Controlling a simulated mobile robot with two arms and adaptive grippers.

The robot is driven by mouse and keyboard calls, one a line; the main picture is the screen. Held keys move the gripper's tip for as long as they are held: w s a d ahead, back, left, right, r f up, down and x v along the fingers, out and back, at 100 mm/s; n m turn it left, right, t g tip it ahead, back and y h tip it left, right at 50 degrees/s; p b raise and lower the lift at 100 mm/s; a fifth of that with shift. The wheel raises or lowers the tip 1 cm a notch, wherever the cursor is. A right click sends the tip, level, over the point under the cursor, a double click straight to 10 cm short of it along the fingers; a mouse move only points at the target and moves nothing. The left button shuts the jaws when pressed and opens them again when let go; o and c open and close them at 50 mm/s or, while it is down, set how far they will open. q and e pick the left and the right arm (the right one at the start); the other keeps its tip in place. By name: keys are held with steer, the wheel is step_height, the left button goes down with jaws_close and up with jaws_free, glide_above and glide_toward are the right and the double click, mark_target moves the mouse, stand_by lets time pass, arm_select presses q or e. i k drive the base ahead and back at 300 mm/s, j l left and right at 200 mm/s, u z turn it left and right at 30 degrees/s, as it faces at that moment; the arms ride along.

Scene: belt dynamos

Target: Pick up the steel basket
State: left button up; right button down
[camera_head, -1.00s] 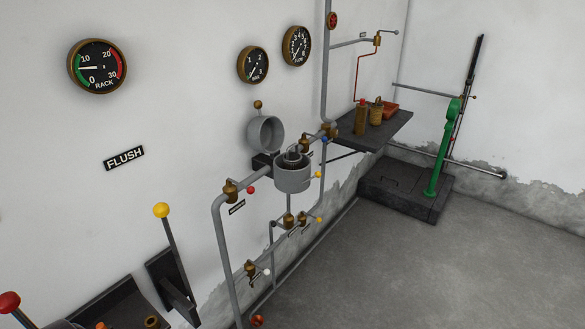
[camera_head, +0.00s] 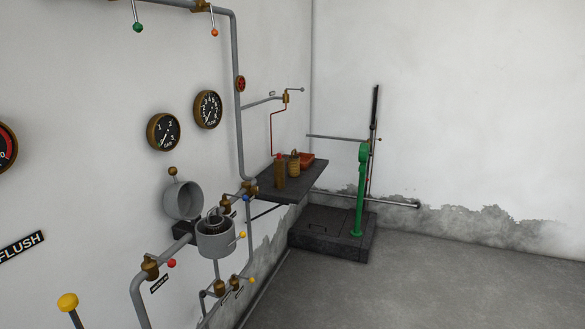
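A grey cylindrical pot (camera_head: 215,240) sits on the pipework along the left wall, with its round lid (camera_head: 183,199) swung open behind it. Inside the pot stands a dark, ribbed metal insert (camera_head: 214,224), which looks like the steel basket; its top shows above the pot's rim and its lower part is hidden by the pot wall. Neither of my grippers is in view.
Grey pipes with brass valves run around the pot. A dark wall shelf (camera_head: 305,180) holds a brass bottle (camera_head: 280,172), a brass can (camera_head: 293,166) and a red tray (camera_head: 307,158). A green post (camera_head: 358,200) stands on a dark base. The floor (camera_head: 440,285) at right is clear.

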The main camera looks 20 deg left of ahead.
mark_target(214, 224)
steer(key=i, duration=0.25)
steer(key=i+u, duration=0.25)
steer(key=u, duration=0.15)
steer(key=i+u, duration=0.4)
steer(key=k, duration=0.1)
